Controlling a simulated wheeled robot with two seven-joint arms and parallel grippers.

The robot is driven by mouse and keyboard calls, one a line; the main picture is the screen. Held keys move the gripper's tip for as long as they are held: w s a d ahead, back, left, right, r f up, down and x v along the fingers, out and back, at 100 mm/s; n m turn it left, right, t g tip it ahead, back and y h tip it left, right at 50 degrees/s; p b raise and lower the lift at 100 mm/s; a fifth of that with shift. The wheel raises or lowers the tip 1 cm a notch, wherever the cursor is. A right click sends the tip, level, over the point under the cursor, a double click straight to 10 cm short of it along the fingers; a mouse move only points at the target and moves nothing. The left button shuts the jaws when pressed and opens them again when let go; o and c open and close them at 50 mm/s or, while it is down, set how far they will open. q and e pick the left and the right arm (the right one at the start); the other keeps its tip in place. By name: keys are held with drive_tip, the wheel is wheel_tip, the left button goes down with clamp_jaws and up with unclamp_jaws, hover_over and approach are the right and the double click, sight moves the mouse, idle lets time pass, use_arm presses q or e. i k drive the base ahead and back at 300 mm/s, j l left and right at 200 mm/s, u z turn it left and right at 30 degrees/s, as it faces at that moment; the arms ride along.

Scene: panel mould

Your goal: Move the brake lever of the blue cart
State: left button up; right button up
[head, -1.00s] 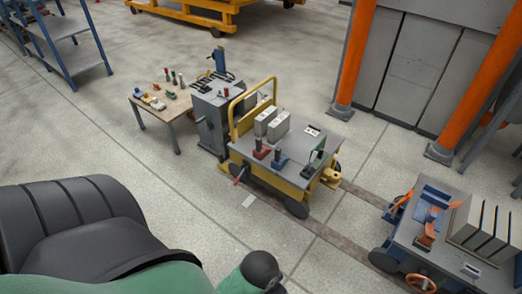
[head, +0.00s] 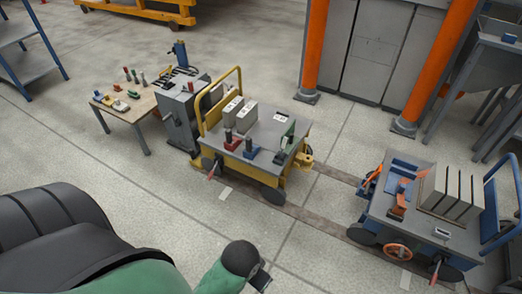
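The blue cart (head: 385,232) stands at the lower right, with a grey top and a blue push handle (head: 490,205) at its right end. A lever with a red grip (head: 436,269), apparently its brake lever, sticks out low at its front right, by a dark wheel. An orange handwheel (head: 397,251) is on the front side, left of this lever. Part of my arm in green and black shows at the bottom centre, left of the cart and apart from it. Neither gripper can be made out in view.
The blue cart carries grey panels (head: 447,190) and an orange-and-blue device (head: 401,194). A yellow cart (head: 274,176), with its own red-gripped lever (head: 211,172), stands left of it. A small table (head: 133,112) is further left. Floor in front of the carts is clear.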

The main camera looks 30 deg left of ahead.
sight(433, 278)
drive_tip(key=z, duration=1.05)
